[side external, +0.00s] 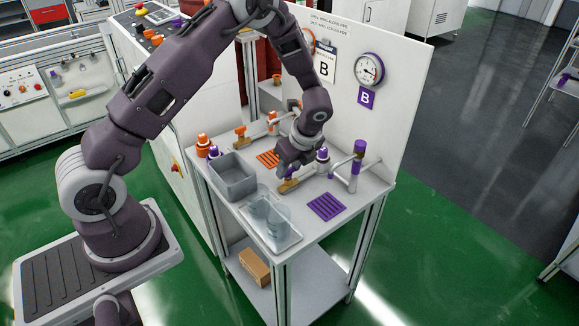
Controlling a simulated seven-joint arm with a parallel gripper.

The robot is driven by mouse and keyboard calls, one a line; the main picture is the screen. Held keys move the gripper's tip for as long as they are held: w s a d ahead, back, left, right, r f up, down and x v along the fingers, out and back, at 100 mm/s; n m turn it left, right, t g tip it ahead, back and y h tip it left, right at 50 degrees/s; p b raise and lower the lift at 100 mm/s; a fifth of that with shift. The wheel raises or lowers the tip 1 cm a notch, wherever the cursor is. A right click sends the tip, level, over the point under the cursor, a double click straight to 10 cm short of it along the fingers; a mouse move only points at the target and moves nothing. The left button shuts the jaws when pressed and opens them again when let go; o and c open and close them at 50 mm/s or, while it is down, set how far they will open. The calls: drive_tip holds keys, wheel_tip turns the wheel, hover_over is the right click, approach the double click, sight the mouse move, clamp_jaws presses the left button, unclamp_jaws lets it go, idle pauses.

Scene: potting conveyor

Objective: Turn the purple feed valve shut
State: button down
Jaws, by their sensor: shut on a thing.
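The purple feed valve (289,186) has a brass body and sits on the white bench, in front of the pipework and between the grey bin and the purple slatted mat. My gripper (287,173) points down right over it and is shut on its purple handle, which is mostly hidden by the fingers. The exact angle of the handle cannot be made out. A similar brass valve with an orange handle (240,133) stands further back to the left. A round gauge (369,70) with a purple rim hangs on the back panel above a purple B tag (366,98).
A grey bin (233,175) and a clear tray (284,241) with transparent cups stand close in front. A purple-capped upright pipe (357,163) and a purple-topped bottle (323,155) stand to the right. A purple slatted mat (326,206) lies at the front right.

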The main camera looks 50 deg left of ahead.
drive_tip(key=n+g, duration=0.1)
drive_tip(key=n, duration=0.4)
drive_tip(key=shift+w+g, duration=0.2)
drive_tip(key=shift+g, duration=0.2)
drive_tip(key=n+g+h, duration=0.1)
drive_tip(key=n, duration=0.3)
drive_tip(key=shift+a, duration=0.1)
drive_tip(key=n+h, duration=0.1)
drive_tip(key=n, duration=0.1)
drive_tip(key=n+g, duration=0.1)
drive_tip(key=n, duration=0.1)
drive_tip(key=shift+w+a+n+h, duration=0.1)
drive_tip(key=shift+w+n+h, duration=0.05)
drive_tip(key=shift+n+h, duration=0.25)
drive_tip(key=shift+a+n+g+h, duration=0.1)
drive_tip(key=shift+n+g+h, duration=0.4)
drive_tip(key=shift+n, duration=1.4)
drive_tip(key=shift+h, duration=0.3)
drive_tip(key=c, duration=0.9)
unclamp_jaws()
